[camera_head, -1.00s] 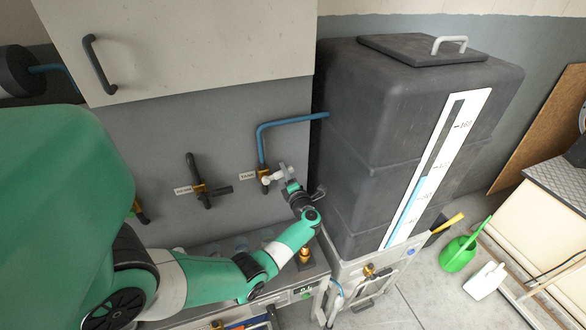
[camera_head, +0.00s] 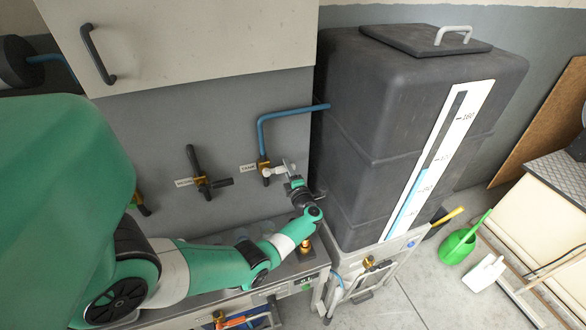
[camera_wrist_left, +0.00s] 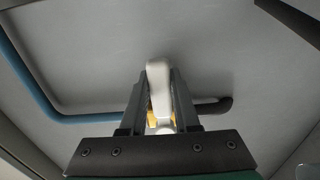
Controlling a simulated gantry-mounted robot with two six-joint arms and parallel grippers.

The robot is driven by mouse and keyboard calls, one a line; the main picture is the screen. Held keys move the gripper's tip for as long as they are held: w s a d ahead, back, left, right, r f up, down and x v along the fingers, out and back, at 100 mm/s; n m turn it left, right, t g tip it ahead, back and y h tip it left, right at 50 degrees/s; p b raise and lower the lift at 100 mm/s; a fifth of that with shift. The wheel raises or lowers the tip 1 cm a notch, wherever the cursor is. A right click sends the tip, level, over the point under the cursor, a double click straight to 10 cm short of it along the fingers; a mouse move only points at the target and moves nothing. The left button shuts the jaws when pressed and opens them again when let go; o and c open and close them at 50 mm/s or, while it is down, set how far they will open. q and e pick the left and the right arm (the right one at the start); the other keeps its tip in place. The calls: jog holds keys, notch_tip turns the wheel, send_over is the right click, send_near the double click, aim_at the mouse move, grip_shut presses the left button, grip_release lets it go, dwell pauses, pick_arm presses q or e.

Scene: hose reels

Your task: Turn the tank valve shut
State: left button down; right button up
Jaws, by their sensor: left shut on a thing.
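The tank valve (camera_head: 264,167) is a brass body below a blue pipe on the grey wall, beside a label that seems to read TANK. My left gripper (camera_head: 279,171) is at this valve in the head view. In the left wrist view, its two fingers (camera_wrist_left: 159,98) are shut on the valve's white lever (camera_wrist_left: 159,77), which sticks up between them. The brass body (camera_wrist_left: 151,118) is partly hidden behind the fingers. My right gripper is not in view.
A large dark tank (camera_head: 385,120) with a level gauge (camera_head: 440,155) stands just right of the valve. A second valve (camera_head: 201,184) with black handles is to the left. A pale cabinet (camera_head: 200,45) hangs above, and a metal bench (camera_head: 285,278) lies below.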

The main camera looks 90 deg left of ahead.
pick_arm(q)
jog(key=c, duration=0.6)
grip_release()
jog(key=shift+c, duration=0.2)
jog(key=p+v, duration=0.1)
jog(key=v, duration=1)
jog(key=shift+d, duration=0.3)
jog(key=shift+w, duration=0.1)
